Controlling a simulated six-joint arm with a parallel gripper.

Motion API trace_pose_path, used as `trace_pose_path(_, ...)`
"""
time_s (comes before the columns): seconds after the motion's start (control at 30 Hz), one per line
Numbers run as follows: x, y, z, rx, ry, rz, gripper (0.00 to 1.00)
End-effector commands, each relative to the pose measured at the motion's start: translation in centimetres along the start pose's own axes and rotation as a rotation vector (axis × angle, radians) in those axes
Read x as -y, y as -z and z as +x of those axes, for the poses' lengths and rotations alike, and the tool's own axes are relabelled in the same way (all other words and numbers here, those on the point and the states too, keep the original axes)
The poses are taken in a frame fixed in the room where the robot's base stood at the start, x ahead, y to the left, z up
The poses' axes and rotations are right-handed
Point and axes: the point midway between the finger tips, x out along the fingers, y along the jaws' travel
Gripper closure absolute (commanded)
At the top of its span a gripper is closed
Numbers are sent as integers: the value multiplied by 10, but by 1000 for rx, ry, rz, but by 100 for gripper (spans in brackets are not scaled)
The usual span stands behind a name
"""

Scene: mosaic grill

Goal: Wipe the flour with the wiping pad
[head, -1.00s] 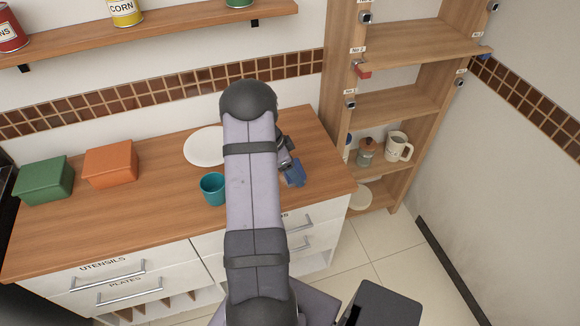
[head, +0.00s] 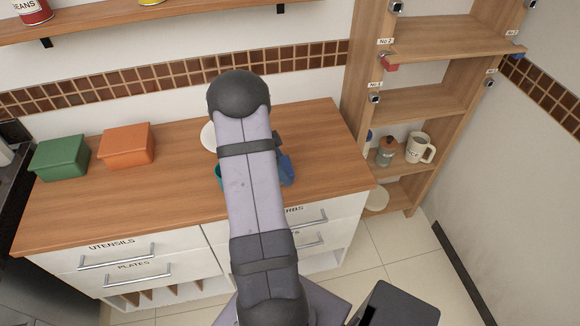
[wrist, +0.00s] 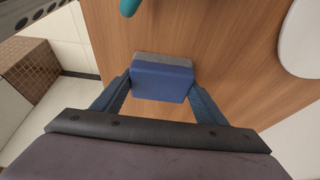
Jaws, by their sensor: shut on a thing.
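The wiping pad (wrist: 160,82) is a blue block with a grey layer along its far side. My gripper (wrist: 160,92) is shut on it, one finger on each side. In the head view the blue pad (head: 287,171) shows just right of my arm, over the right part of the wooden counter (head: 325,150). I cannot tell whether it touches the counter. No flour shows in either view; my arm hides part of the counter.
A white plate (head: 207,136) and a teal cup (head: 218,177) are partly hidden behind my arm. An orange box (head: 127,147) and a green box (head: 60,158) stand on the left. A wooden shelf unit (head: 420,102) holds a mug (head: 418,148) at right. The counter between boxes and cup is clear.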

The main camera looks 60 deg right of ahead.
Motion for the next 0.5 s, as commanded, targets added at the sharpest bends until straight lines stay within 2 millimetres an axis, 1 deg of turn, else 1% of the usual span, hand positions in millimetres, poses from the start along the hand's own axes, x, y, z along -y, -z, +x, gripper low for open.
trace_pose_path(0.03, 0, -6, -1, 1, 1, -3, 58)
trace_pose_path(0.17, 0, -17, -5, 1, 1, -3, 58)
trace_pose_path(0.27, 0, -12, -17, 1, 2, 1, 58)
trace_pose_path(0.3, 1, -8, -28, 1, 5, 2, 58)
trace_pose_path(0.33, 0, -6, -32, 1, 4, 2, 58)
trace_pose_path(0.5, 0, -1, -44, 1, 1, 0, 58)
